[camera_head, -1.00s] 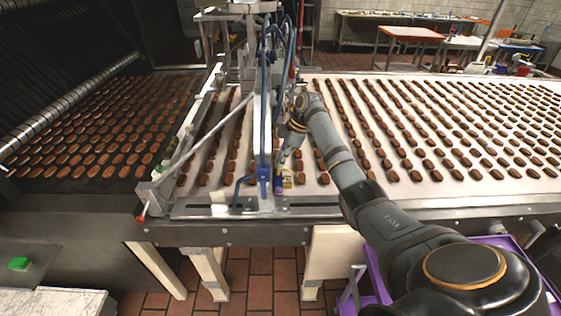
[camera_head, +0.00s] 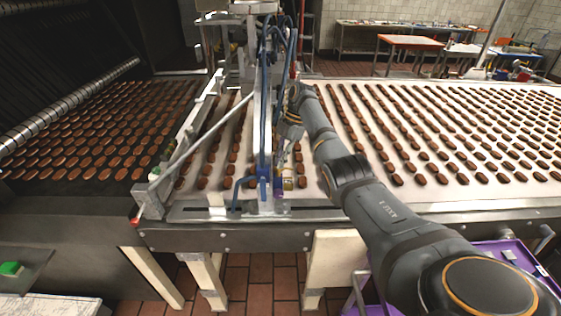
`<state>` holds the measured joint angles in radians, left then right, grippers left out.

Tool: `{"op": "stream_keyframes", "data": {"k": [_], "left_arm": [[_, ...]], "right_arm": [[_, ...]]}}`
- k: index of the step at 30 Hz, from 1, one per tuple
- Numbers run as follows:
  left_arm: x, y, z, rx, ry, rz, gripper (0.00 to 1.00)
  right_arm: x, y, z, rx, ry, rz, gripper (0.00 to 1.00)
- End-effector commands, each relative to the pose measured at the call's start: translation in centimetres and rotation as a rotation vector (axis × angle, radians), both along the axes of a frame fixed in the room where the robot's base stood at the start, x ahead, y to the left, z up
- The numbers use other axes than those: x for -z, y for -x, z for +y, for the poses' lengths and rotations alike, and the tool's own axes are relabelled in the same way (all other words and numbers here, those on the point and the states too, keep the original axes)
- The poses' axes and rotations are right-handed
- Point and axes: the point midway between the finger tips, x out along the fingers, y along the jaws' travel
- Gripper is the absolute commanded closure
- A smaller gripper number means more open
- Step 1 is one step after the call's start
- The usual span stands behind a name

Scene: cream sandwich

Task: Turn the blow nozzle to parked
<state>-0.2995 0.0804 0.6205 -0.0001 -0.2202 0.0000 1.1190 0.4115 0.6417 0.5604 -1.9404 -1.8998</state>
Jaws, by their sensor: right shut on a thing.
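The blow nozzle (camera_head: 278,187) appears as a small purple-tipped piece beside the blue bracket (camera_head: 264,183) at the near edge of the conveyor. My right gripper (camera_head: 283,164) comes down from the far side and is shut on the nozzle's fitting, just right of the upright frame post. The post and hoses partly hide the jaws, and the nozzle's exact angle is too small to tell. My left gripper is out of view.
Rows of brown biscuits lie on the pale conveyor belt (camera_head: 441,131) and on the darker belt (camera_head: 96,137) at left. Blue hoses (camera_head: 264,125) hang close beside my gripper. A purple cart (camera_head: 497,262) stands at lower right, partly behind my arm.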

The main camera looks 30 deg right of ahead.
Motion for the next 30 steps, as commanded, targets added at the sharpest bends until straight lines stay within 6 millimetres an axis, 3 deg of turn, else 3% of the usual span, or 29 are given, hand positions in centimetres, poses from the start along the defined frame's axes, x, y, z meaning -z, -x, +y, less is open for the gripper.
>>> {"op": "stream_keyframes", "data": {"k": [11,12,13,22,26,30], "left_arm": [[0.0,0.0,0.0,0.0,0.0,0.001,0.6],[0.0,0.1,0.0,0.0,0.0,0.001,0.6],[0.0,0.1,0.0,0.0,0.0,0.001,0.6],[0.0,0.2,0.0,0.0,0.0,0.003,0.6],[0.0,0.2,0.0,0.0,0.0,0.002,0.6],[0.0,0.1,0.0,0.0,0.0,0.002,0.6]], "right_arm": [[-0.2,-0.1,0.0,-0.002,0.001,-0.005,1.0],[-0.2,-0.1,0.0,-0.002,0.001,-0.005,0.87],[-0.2,-0.1,0.0,-0.001,0.001,-0.005,0.83],[-0.2,-0.1,-0.1,-0.001,0.001,-0.002,0.83],[-1.7,-0.2,-0.6,0.0,0.001,-0.005,0.83],[-4.4,-0.3,-1.7,0.0,-0.001,-0.007,0.83]]}}
